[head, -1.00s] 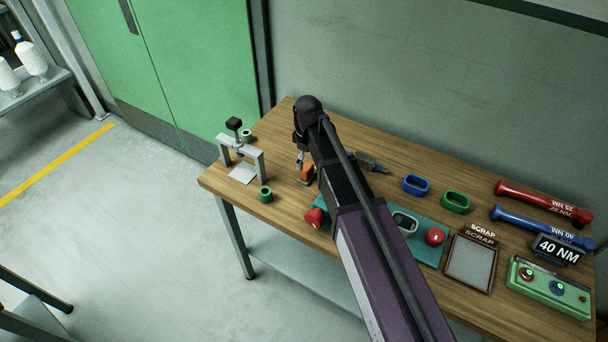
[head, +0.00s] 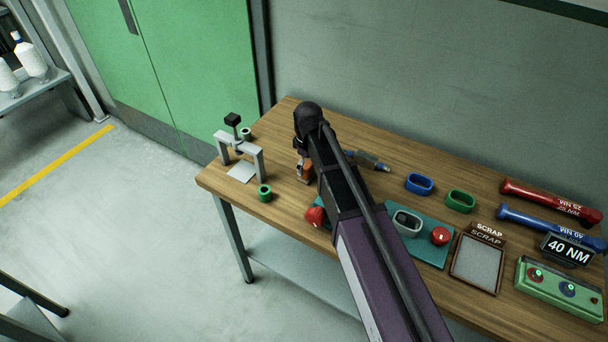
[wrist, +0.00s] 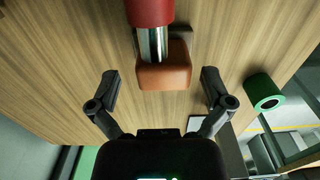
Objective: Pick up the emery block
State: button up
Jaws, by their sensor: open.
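The orange-brown block, which looks like the emery block (wrist: 165,74), lies on the wooden bench. In the wrist view it is ahead of my gripper (wrist: 161,80), roughly between the lines of the two fingers. The fingers are spread wide, with nothing held between them. A red cylinder (wrist: 150,11) with a shiny metal shaft overlaps the block's upper side in this view. In the head view the block (head: 307,171) shows just beside my gripper (head: 301,160), partly hidden by my arm.
A grey clamp frame (head: 240,147) and green ring (head: 265,193) stand left. A red knob (head: 315,216) is close in front. Blue (head: 419,183) and green (head: 460,201) rings, a teal mat (head: 433,253), scrap tray (head: 478,264) and button box (head: 560,290) lie right.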

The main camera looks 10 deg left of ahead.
jog(key=shift+f+b, duration=0.6)
jog(key=shift+f, duration=0.25)
jog(key=c, duration=1.2)
